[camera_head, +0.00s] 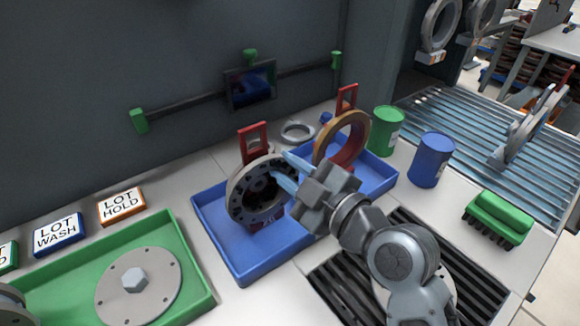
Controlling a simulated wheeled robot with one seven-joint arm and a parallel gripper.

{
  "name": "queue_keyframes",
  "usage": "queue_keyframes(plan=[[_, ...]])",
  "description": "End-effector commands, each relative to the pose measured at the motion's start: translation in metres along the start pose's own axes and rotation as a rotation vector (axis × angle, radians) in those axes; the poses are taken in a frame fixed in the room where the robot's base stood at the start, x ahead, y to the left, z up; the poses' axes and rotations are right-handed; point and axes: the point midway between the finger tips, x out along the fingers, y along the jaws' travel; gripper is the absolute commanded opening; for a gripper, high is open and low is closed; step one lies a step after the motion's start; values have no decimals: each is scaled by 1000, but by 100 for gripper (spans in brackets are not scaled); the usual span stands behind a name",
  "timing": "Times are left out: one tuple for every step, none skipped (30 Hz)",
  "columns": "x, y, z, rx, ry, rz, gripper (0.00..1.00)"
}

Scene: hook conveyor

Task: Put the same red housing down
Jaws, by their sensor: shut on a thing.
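A round housing with a grey, bolt-holed face (250,203) stands upright at the left part of the blue tray (242,274). A red frame (253,138) rises behind it and a red part with lettering shows low on it. My gripper (284,174) is shut on this grey-faced housing at its right side. The fingers partly hide the grip, and I cannot tell whether the housing's underside touches the tray. A second ring-shaped housing (341,139), with a brass-coloured rim and red inside, stands in the tray's right part. Another red frame (347,97) is behind it.
A green tray (196,270) with a grey disc is at left, below lot signs (122,206). A grey ring (297,131) lies behind the blue tray. Green (385,131) and blue (431,160) canisters and a green brush (498,217) stand at right. The blue tray's front floor is bare.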

Motion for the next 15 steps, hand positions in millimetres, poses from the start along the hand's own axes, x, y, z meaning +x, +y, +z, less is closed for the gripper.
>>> queue_keyframes(plan=[[0, 1, -1, 0, 5, 6, 0], [0, 1, 0, 0, 5, 6, 0], [0, -1, 1, 0, 0, 0, 28], [0, -1, 1, 0, 0, 0, 31], [0, -1, 1, 0, 0, 0, 34], [0, -1, 1, 0, 0, 0, 38], [0, -1, 1, 0, 0, 0, 40], [0, -1, 1, 0, 0, 0, 43], [0, -1, 1, 0, 0, 0, 47], [0, -1, 1, 0, 0, 0, 50], [0, -1, 1, 0, 0, 0, 50], [0, -1, 1, 0, 0, 0, 50], [0, -1, 1, 0, 0, 0, 50], [0, -1, 1, 0, 0, 0, 50], [0, -1, 1, 0, 0, 0, 50]])
